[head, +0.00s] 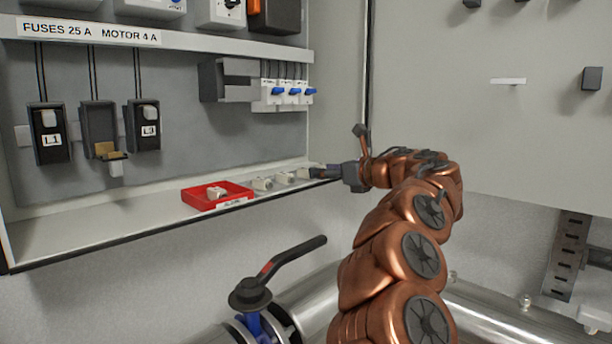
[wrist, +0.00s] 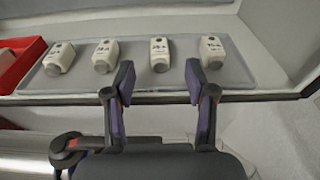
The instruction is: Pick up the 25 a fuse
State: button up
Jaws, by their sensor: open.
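Several white cartridge fuses lie in a row on a grey tray (wrist: 85,83) in the wrist view. One fuse (wrist: 159,54) lies straight ahead between my fingers; its label looks like 25 A, but is blurred. Two fuses (wrist: 105,56) (wrist: 60,58) lie to its left and another (wrist: 212,51) to its right, their ratings too small to read surely. My gripper (wrist: 159,80) is open and empty, fingertips just short of the row. In the head view, my gripper (head: 326,171) is at the right end of the cabinet ledge, beside the visible fuses (head: 262,184).
A red bin (head: 192,199) holding a light-coloured piece stands left of the fuses. Fuse holders L1 (head: 48,146) and L3 (head: 150,138) flank an open middle holder (head: 98,122). A black-handled valve (head: 295,256) stands below the ledge. The ledge's left part is clear.

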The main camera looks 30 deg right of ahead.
aim_at(306, 169)
jog(key=shift+p+x, duration=1.25)
jog(key=shift+x, duration=2.25)
jog(key=shift+a, duration=0.1)
jog(key=shift+c, duration=0.2)
grip_shut()
